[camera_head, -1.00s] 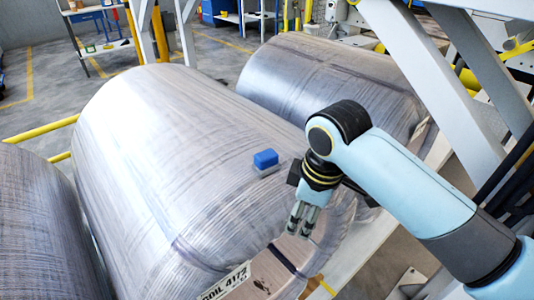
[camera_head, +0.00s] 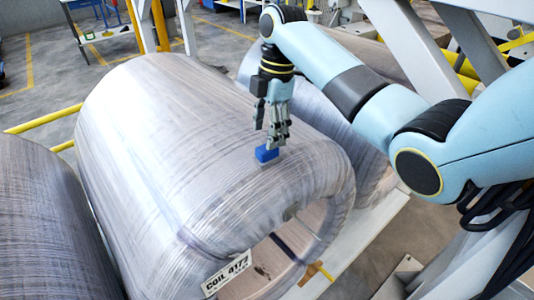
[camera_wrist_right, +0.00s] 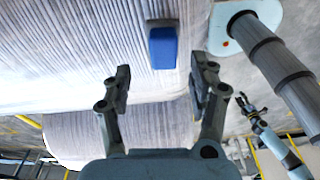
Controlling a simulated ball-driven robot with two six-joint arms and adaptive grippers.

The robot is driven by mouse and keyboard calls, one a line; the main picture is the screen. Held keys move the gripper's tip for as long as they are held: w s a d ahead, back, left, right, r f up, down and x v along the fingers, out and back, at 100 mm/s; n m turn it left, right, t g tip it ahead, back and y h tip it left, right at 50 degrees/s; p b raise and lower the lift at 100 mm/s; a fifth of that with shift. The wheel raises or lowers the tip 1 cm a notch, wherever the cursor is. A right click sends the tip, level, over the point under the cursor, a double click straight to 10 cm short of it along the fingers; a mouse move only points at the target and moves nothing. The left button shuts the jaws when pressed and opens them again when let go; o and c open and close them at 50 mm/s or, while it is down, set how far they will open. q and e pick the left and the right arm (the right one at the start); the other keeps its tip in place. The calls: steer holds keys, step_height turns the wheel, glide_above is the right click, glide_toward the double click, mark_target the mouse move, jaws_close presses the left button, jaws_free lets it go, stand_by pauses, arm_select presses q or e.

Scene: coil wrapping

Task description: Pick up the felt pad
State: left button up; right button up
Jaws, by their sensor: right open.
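The felt pad, a small blue block (camera_head: 266,154) with a grey layer, rests on top of the middle wrapped coil (camera_head: 165,140). In the right wrist view the pad (camera_wrist_right: 163,48) lies just beyond the fingertips, between the lines of the two fingers. My right gripper (camera_head: 273,143) points down from above at the pad, its fingers overlapping the pad's upper edge in the head view. It is open, with clear space between the fingers in the wrist view (camera_wrist_right: 162,66). Contact cannot be told. My left gripper (camera_wrist_right: 244,102) shows small in the wrist view; its jaw state is unclear.
Another wrapped coil (camera_head: 40,225) lies at left and one (camera_head: 315,115) lies behind at right. A coil label (camera_head: 227,274) sits at the middle coil's near end. Yellow rails (camera_head: 42,118) and white frame beams (camera_head: 415,50) stand around the coils.

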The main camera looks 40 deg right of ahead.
steer(key=f, duration=0.2)
steer(key=f+p, duration=0.1)
steer(key=f, duration=0.2)
steer(key=shift+s+a, duration=0.2)
steer(key=c, duration=1.2)
jaws_close()
steer(key=shift+r, duration=0.1)
steer(key=r, duration=0.4)
steer(key=shift+s+d+r+b, duration=0.1)
steer(key=shift+s+d+b, duration=0.05)
steer(key=shift+s+b, duration=0.2)
steer(key=s+d+r, duration=0.3)
steer(key=s+r, duration=0.3)
steer(key=s, duration=0.4)
steer(key=shift+s+d+r, duration=0.2)
steer(key=shift+s+r, duration=0.05)
steer(key=shift+r, duration=0.05)
